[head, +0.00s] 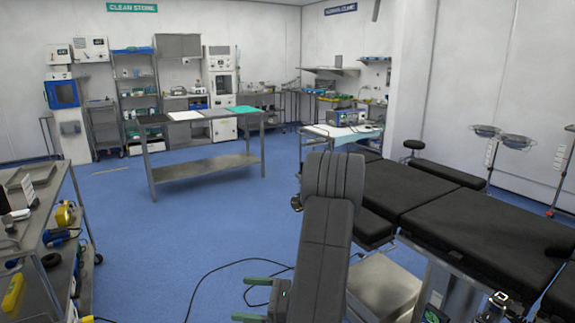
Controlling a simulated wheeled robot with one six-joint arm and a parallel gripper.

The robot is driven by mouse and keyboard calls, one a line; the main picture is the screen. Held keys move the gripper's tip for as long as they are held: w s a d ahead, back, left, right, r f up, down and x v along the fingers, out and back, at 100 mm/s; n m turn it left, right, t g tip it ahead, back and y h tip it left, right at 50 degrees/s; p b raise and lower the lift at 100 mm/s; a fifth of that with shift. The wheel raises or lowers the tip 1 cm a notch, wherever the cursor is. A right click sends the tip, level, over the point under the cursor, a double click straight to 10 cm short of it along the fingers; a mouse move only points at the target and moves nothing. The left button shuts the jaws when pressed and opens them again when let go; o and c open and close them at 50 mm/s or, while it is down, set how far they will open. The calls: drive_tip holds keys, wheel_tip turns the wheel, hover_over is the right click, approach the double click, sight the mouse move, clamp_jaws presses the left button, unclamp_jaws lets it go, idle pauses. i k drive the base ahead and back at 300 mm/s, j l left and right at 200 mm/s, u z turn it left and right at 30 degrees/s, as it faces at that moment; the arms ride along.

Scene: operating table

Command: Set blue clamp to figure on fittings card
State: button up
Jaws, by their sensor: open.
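I cannot make out a blue clamp for certain. A dark blue item (62,237) lies on the left trolley's lower shelf, too small to identify. Small dark fittings with pale parts (497,298) sit by the operating table's side at the bottom right, and their setting cannot be read. No fittings card is recognisable; a white sheet (184,116) lies on the steel table across the room, with no figure legible on it. The black padded operating table (470,232) fills the right side. My gripper is not in view.
A padded leg section (325,245) with green handles (262,282) stands front centre. A steel trolley (25,238) bearing yellow items is at left. A steel table (205,168) stands mid-room. A black cable (215,270) crosses the blue floor, which is otherwise open between them.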

sight(500, 303)
drive_tip(key=k+l+z, duration=0.2)
drive_tip(key=z, duration=0.15)
drive_tip(key=k+l+z, duration=0.3)
drive_tip(key=i+l, duration=0.05)
drive_tip(key=i, duration=0.05)
